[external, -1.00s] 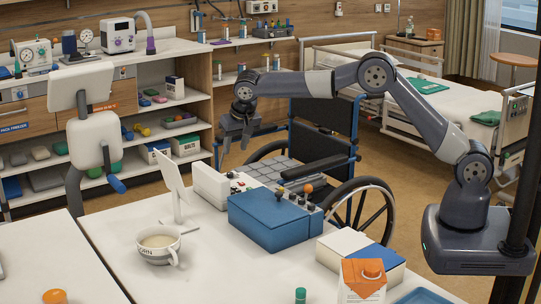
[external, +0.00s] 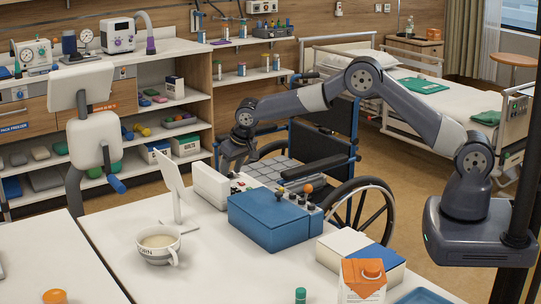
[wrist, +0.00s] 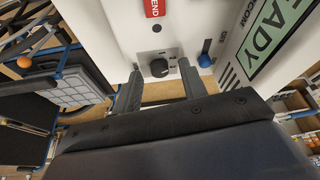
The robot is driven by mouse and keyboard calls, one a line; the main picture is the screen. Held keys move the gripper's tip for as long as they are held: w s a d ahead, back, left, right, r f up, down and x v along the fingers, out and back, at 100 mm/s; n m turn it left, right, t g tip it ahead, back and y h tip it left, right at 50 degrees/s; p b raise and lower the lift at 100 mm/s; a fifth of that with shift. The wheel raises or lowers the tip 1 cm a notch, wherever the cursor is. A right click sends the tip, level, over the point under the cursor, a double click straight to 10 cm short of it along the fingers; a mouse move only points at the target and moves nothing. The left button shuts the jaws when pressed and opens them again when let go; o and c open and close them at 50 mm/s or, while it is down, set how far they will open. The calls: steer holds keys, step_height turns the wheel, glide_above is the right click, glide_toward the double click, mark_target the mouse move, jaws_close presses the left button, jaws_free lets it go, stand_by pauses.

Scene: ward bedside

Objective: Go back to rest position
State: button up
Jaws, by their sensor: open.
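My gripper (external: 232,162) is at the end of my outstretched arm, low behind the white box-shaped device (external: 209,185) on the table in the external view. In the wrist view my gripper (wrist: 160,72) has its two fingers apart with nothing held between them. A black knob (wrist: 159,68) on a white panel (wrist: 120,35) appears between the fingertips. I cannot tell whether the fingers touch it. A red label (wrist: 155,7), a blue knob (wrist: 205,60) and a pale green "READY" display (wrist: 283,30) are near it.
A blue box (external: 270,220), a cup (external: 158,244) and a white tablet-like stand (external: 174,187) are on the white table (external: 215,265). A wheelchair (external: 325,150) stands behind it, below my arm. Shelves are at the back left, a bed (external: 410,105) at the back right.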

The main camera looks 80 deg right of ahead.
steer(key=shift+s+d+r+n+t+y+p, duration=0.15)
steer(key=shift+n+y+p, duration=0.25)
steer(key=shift+n+p, duration=0.7)
steer(key=shift+w+f+n+t+y+p, duration=0.1)
steer(key=shift+n+y+p, duration=0.3)
steer(key=shift+n+p, duration=0.65)
steer(key=shift+s+d+r+n+t+y+p, duration=0.15)
steer(key=shift+n+y+p, duration=0.25)
steer(key=shift+n+p, duration=0.7)
steer(key=b+v, duration=0.3)
steer(key=v, duration=0.7)
steer(key=shift+r, duration=0.2)
steer(key=shift+s, duration=0.1)
steer(key=p+x, duration=0.1)
steer(key=x, duration=1)
steer(key=shift+a+f+p, duration=0.1)
steer(key=shift+p, duration=0.25)
steer(key=shift+a+m+h+b, duration=0.1)
steer(key=shift+m+h+b, duration=0.4)
steer(key=shift+m+b, duration=0.55)
steer(key=shift+r, duration=0.2)
